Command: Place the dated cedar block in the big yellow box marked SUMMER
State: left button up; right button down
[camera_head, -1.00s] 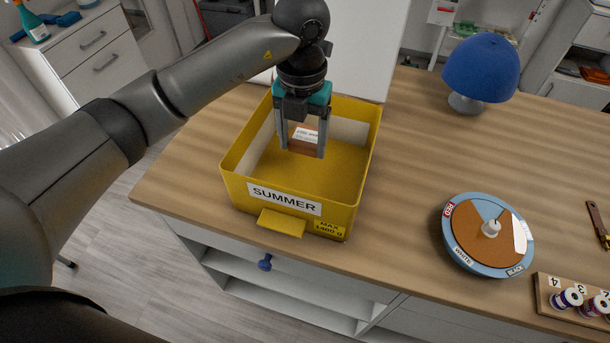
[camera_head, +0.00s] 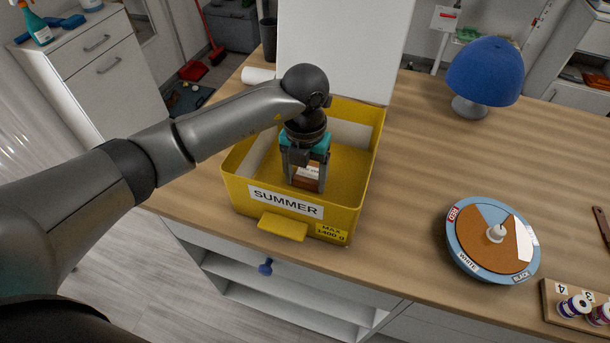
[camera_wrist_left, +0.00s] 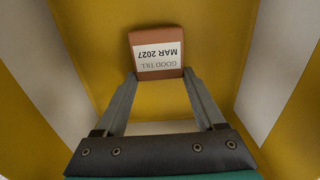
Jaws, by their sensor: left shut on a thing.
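The cedar block (camera_head: 306,181) is reddish brown with a white label. In the left wrist view the block (camera_wrist_left: 155,38) shows its label upside down, reading GOOD TILL MAR 2027. My left gripper (camera_head: 305,186) is shut on the block and points down inside the big yellow box (camera_head: 345,217), below its rim. The box front carries a SUMMER label and a MAX 1400 g label. In the left wrist view the yellow floor lies around the block; whether the block touches it I cannot tell. My right gripper is not in view.
A round turntable (camera_head: 478,250) with colour labels and a rack of spools (camera_head: 570,312) are to the right. A white panel (camera_head: 340,45) rises behind the box. The table between box and turntable is clear.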

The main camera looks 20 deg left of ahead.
aim_at(305, 182)
pick_arm(q)
jog(key=shift+f, duration=0.2)
jog(key=o, duration=1.3)
jog(key=shift+r, duration=0.1)
jog(key=shift+r, duration=0.15)
notch_tip(305, 182, up, 12)
jog(key=shift+p, duration=0.65)
